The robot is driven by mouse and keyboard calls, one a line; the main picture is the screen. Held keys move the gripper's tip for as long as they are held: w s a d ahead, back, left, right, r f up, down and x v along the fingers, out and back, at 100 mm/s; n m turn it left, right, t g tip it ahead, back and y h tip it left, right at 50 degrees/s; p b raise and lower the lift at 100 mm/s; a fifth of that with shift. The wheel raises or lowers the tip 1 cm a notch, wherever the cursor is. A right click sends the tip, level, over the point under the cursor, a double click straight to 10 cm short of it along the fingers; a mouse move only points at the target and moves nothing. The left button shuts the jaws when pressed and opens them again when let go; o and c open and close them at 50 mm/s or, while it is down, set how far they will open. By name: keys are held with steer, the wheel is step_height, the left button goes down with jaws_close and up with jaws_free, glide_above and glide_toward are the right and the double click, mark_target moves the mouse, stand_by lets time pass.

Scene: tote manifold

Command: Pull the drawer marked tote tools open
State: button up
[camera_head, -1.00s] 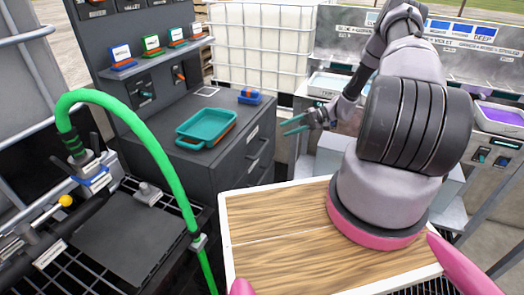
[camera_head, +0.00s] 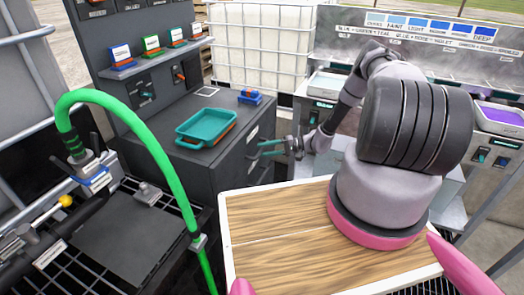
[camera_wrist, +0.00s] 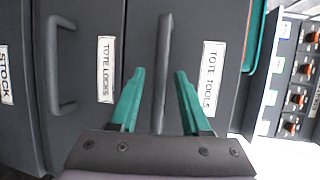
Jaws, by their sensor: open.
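The drawer marked tote tools (camera_wrist: 225,45) has a grey front with a white label in the wrist view, where the drawers show sideways. Its bar handle (camera_wrist: 164,50) lies between the two green fingers of my gripper (camera_wrist: 159,75). The fingers are open, one on each side of the bar, with a gap to each. I cannot tell how deep the bar sits between them. The drawer looks shut. In the head view my gripper (camera_head: 262,148) is at the right-hand front of the grey cabinet (camera_head: 222,170), and the handle is too small to make out there.
The tote locks drawer (camera_wrist: 85,30) with its own handle (camera_wrist: 65,65) is beside it, and a stock label (camera_wrist: 5,75) is farther left. A teal tray (camera_head: 206,127) sits on the cabinet top. A wooden-topped surface (camera_head: 275,235) and a green hose (camera_head: 150,150) are nearer me.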

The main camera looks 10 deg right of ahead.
steer(key=shift+x, duration=0.8)
jaws_close()
stand_by(0.9)
